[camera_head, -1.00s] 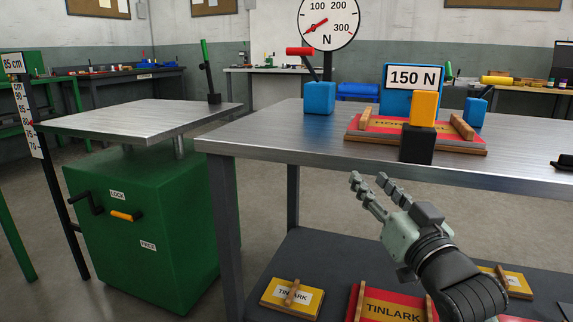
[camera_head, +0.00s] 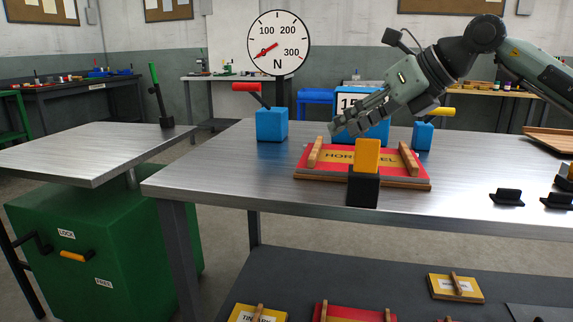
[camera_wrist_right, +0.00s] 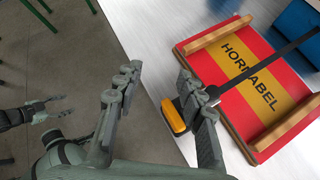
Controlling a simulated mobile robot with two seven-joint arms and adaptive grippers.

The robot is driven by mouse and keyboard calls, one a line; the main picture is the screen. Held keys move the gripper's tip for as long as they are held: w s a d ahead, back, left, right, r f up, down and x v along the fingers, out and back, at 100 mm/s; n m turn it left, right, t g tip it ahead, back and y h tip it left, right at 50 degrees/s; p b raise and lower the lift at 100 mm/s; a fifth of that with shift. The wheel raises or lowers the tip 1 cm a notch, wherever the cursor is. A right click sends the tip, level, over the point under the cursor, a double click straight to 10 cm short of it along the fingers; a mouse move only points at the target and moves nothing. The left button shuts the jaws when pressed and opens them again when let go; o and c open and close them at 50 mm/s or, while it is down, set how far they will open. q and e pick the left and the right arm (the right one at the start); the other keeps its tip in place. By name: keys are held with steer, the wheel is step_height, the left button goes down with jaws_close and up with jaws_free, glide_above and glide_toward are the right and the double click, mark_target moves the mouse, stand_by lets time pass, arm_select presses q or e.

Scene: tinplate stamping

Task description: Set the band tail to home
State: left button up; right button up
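A dark strap, seemingly the band (camera_wrist_right: 262,65), runs diagonally across the red and yellow HORNABEL plate (camera_wrist_right: 237,92) in the right wrist view. Its near end lies close to my right gripper's finger, and I cannot tell whether they touch. An orange block (camera_head: 367,156) on a black base (camera_head: 363,189) stands at the plate's front edge; its orange part (camera_wrist_right: 174,115) shows between my right fingers. My right gripper (camera_head: 347,126) is above the plate's back left area in the head view. Its fingers (camera_wrist_right: 160,84) are apart and empty. My left gripper (camera_wrist_right: 52,108) shows only in the wrist view, fingers apart.
A force dial (camera_head: 278,43) stands behind the table, its needle near 0. A blue block with a red-handled lever (camera_head: 271,124) stands left of the plate; another blue block with a yellow handle (camera_head: 423,136) stands right. A green cabinet (camera_head: 100,250) is at left.

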steer(key=d+h, duration=0.3)
steer(key=d, duration=0.4)
steer(key=shift+t, duration=0.5)
steer(key=x, duration=0.7)
steer(key=shift+w+r, duration=0.15)
steer(key=shift+w, duration=0.3)
steer(key=shift+d, duration=0.1)
jaws_close()
